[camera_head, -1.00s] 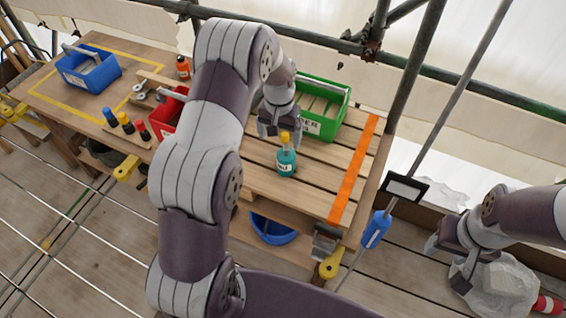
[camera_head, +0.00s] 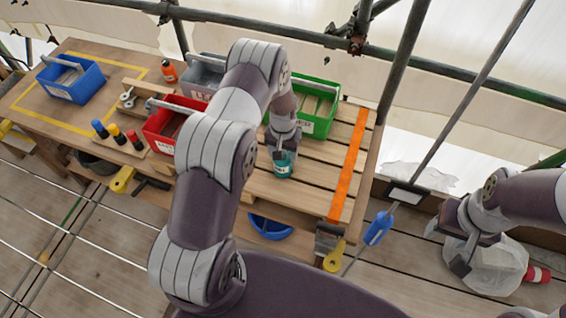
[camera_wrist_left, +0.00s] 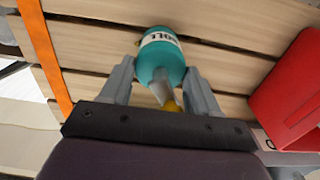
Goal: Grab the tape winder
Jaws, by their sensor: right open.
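No object in view is clearly recognisable to me as the tape winder. My left gripper (camera_wrist_left: 160,78) is lowered over a teal bottle (camera_wrist_left: 160,55) with a yellow top. Its parted fingers stand on either side of the bottle, with slim gaps in the left wrist view. In the head view the bottle (camera_head: 284,166) stands on the slatted bench, partly hidden by the gripper. My right gripper (camera_head: 452,240) is open at the right, off the bench, beside a pale translucent bag (camera_head: 490,270). Whether it touches the bag is unclear.
On the bench (camera_head: 310,190) stand green (camera_head: 318,127), red (camera_head: 160,147), grey (camera_head: 200,72) and blue (camera_head: 88,84) boxes. An orange strip (camera_head: 348,165) marks its right end. A blue tool (camera_head: 379,228), a yellow-handled clamp (camera_head: 334,260) and scaffold poles (camera_head: 405,60) are near that end.

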